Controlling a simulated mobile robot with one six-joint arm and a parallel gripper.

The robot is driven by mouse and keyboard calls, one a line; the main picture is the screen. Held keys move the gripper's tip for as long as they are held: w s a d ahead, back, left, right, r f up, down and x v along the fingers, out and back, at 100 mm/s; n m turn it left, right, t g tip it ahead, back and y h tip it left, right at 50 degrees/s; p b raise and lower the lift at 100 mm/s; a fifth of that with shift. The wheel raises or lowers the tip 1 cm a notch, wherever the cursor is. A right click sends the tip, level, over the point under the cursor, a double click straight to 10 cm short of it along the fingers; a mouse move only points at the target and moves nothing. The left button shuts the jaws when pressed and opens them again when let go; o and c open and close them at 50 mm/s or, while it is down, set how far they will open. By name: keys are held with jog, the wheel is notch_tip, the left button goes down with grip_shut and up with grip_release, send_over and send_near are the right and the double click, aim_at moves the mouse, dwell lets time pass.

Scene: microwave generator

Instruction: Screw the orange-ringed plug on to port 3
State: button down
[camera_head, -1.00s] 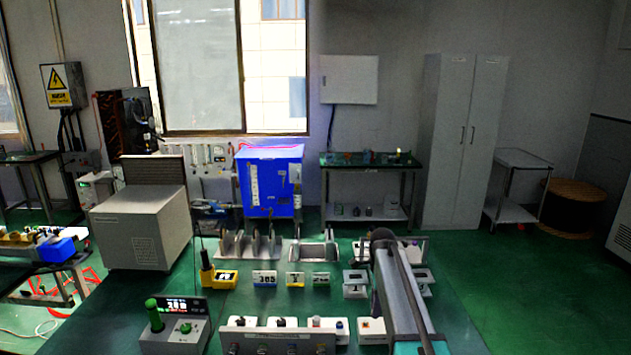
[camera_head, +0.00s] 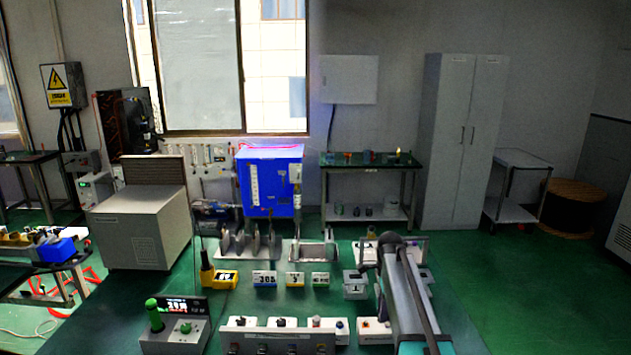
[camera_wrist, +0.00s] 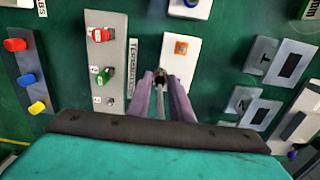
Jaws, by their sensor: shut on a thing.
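My gripper (camera_wrist: 161,78) shows in the wrist view, its two purple-grey fingers close together around a small grey and dark piece (camera_wrist: 160,94). I cannot make out an orange ring on it. Beyond the fingertips is a white block (camera_wrist: 170,62) with an orange square (camera_wrist: 181,47) on its face. To its left, a grey panel (camera_wrist: 117,60) carries a red plug (camera_wrist: 102,35), a green plug (camera_wrist: 104,75) and a pale fitting. In the head view, a low port panel (camera_head: 278,340) stands at the front; its port numbers are unreadable. My arm hides the gripper there.
A dark strip with red, blue and yellow knobs (camera_wrist: 28,79) lies at the wrist view's left. Grey boxes (camera_wrist: 262,62) stand at the right. In the head view, a display box (camera_head: 174,328) with a green handle is left of the port panel. Green surface shows between these things.

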jog(key=shift+s+d+f, duration=0.15)
jog(key=shift+s+d, duration=1.3)
jog(key=shift+d, duration=0.15)
jog(key=shift+s+d, duration=0.1)
jog(key=shift+s, duration=0.05)
jog(key=shift+s+d+f, duration=0.2)
jog(key=shift+s+d, duration=1.35)
jog(key=shift+d, duration=0.2)
jog(key=shift+s, duration=0.1)
jog(key=shift+s+d+f, duration=0.15)
jog(key=shift+s+d, duration=0.65)
jog(key=shift+d, duration=0.1)
jog(key=shift+s+d+f, duration=0.1)
jog(key=shift+s+d, duration=0.65)
jog(key=shift+d, duration=0.15)
jog(key=shift+s, duration=0.1)
jog(key=shift+s+d+f, duration=0.15)
jog(key=shift+s+d, duration=1.05)
jog(key=shift+d, duration=0.2)
jog(key=shift+f, duration=0.1)
jog(key=shift+n, duration=0.3)
jog(key=shift+f+b, duration=1.2)
jog(key=shift+f, duration=1.6)
